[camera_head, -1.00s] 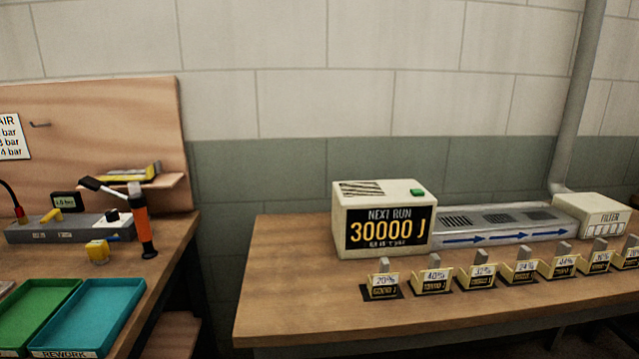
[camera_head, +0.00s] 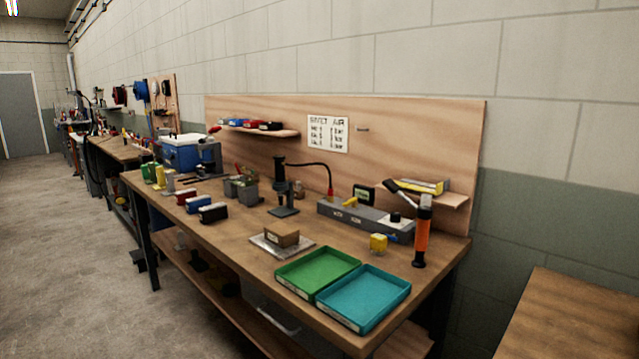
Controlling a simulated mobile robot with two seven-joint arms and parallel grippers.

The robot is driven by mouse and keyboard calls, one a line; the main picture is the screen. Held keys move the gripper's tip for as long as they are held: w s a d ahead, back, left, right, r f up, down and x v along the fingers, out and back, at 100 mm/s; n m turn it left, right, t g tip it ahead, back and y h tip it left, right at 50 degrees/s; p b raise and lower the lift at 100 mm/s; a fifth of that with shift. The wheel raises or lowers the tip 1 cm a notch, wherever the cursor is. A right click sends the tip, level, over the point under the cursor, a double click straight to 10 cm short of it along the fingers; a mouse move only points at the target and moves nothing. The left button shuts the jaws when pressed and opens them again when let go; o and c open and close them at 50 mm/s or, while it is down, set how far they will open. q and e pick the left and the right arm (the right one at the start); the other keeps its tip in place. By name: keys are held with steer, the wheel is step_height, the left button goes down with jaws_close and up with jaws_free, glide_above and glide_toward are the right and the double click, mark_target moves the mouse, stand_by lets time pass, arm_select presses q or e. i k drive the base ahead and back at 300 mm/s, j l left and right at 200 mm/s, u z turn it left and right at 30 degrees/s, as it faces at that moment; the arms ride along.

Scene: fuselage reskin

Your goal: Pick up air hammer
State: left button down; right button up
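Nothing in view is labelled as an air hammer, and I cannot tell for sure which tool it is. An orange and black upright tool (camera_head: 421,235) stands near the right end of the wooden workbench (camera_head: 345,230). A black upright device (camera_head: 282,188) stands on a dark base near the bench's middle. A thin black hose with a red end (camera_head: 330,190) comes down to a grey manifold bar (camera_head: 352,215). Neither of my grippers is in view.
A green tray (camera_head: 317,273) and a teal tray (camera_head: 363,298) lie at the bench's front right. A second wooden table (camera_head: 570,315) stands at the right, across a gap. The concrete floor (camera_head: 60,270) at the left looks clear. Another bench (camera_head: 115,148) stands farther back.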

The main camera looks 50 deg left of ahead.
mark_target(280, 162)
steer(key=u, duration=1.85)
